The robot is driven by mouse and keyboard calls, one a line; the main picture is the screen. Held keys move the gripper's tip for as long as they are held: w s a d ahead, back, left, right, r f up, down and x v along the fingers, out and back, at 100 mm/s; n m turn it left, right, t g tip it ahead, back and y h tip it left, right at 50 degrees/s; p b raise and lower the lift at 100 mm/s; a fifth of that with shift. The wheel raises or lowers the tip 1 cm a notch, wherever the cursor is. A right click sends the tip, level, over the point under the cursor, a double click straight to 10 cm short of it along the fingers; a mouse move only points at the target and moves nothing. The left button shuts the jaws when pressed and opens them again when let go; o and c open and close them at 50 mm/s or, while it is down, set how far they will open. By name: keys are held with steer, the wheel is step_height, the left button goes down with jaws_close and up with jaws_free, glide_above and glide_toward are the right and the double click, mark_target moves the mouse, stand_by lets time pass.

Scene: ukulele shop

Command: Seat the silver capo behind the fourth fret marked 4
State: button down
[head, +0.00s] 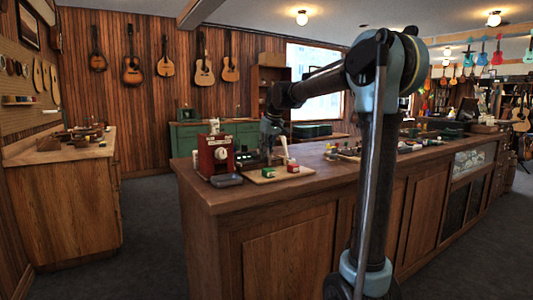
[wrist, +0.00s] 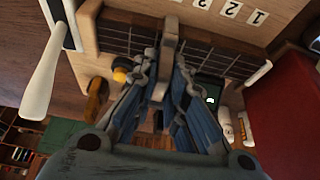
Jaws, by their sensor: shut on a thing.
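My gripper (wrist: 165,75) is shut on the silver capo (wrist: 171,30), a narrow grey bar standing out between the fingertips in the wrist view. The capo lies across the dark fretboard (wrist: 205,52) with its pale fret and string lines. I cannot tell whether it touches the strings. White labels 1 (wrist: 257,17) and 2 (wrist: 231,7) run along the upper right; further labels are cut off at the top, and the 4 is not readable. In the head view my gripper (head: 268,150) is low over the counter and the capo is too small to make out.
A red machine (head: 215,155) stands close on the left of my gripper; its red side (wrist: 290,110) fills the wrist view's right. A pale board (head: 262,178) with small red and green boxes lies in front. A white handle (wrist: 42,80) is at the wrist view's left.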

steer(key=shift+f, duration=0.5)
stand_by(0.3)
steer(key=c, duration=1.9)
jaws_free()
steer(key=shift+r, duration=0.1)
steer(key=shift+v, duration=5.45)
steer(key=shift+s, duration=0.1)
steer(key=s+d+f+m+h, duration=0.1)
steer(key=s+d+f+m, duration=0.1)
steer(key=s+d+f, duration=0.6)
steer(key=s+d+f+m, duration=0.1)
steer(key=s+d+f, duration=0.6)
steer(key=s, duration=0.4)
steer(key=s+d+f+m, duration=0.1)
steer(key=s+d+f, duration=0.1)
steer(key=s+f, duration=0.4)
steer(key=s+d+f+m+g+h, duration=0.1)
steer(key=s+d+f, duration=0.1)
steer(key=s+f, duration=0.4)
steer(key=s+d+f+m, duration=0.1)
steer(key=s+d+f, duration=0.2)
steer(key=s+f, duration=0.3)
step_height(320, 180, down, 4)
steer(key=shift+s+r+m+h, duration=0.1)
steer(key=shift+m+h, duration=0.2)
